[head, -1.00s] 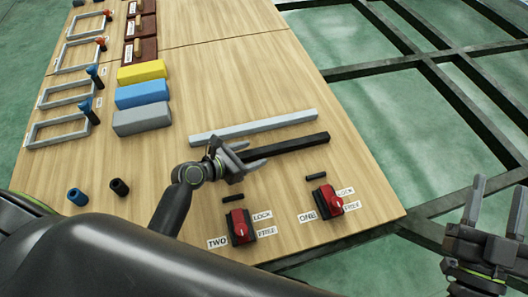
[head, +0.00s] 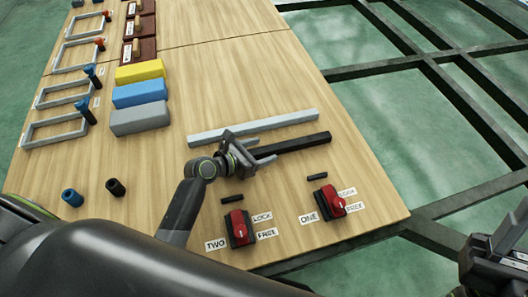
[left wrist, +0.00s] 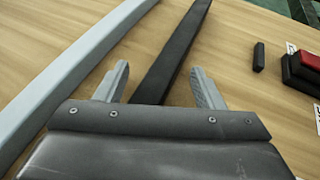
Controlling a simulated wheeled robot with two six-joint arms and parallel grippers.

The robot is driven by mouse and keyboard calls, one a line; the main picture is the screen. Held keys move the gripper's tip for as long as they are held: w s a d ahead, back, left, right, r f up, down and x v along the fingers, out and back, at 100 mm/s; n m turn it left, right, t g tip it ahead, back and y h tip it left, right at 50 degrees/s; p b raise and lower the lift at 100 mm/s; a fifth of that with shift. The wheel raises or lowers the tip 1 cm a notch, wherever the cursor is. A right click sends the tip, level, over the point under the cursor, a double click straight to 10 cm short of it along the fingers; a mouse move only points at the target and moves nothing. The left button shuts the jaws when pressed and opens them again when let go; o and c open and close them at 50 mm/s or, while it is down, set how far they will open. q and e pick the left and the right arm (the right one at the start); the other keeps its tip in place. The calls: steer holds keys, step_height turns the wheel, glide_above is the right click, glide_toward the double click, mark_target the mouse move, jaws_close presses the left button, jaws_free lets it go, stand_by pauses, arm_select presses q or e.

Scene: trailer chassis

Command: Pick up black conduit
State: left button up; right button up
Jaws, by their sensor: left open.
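The black conduit (head: 305,144) is a long dark square bar lying on the wooden table, parallel to a light grey bar (head: 210,135). My left gripper (head: 262,149) is open at the conduit's left end. In the left wrist view, the conduit (left wrist: 182,45) runs between the two spread fingers (left wrist: 160,75), with gaps on both sides; its near end is hidden behind the gripper body. I cannot tell whether the fingers are down at its height. My right gripper (head: 510,225) is at the right edge, partly cut off, its fingers apart and empty, off the table.
Red switches labelled TWO (head: 239,229) and ONE (head: 329,202) stand near the front edge, each with a small black piece behind it. Grey (head: 140,119), blue (head: 139,93) and yellow (head: 140,72) blocks lie left.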

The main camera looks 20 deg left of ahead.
arm_select(q)
steer(key=c, duration=1.1)
steer(key=shift+f, duration=0.1)
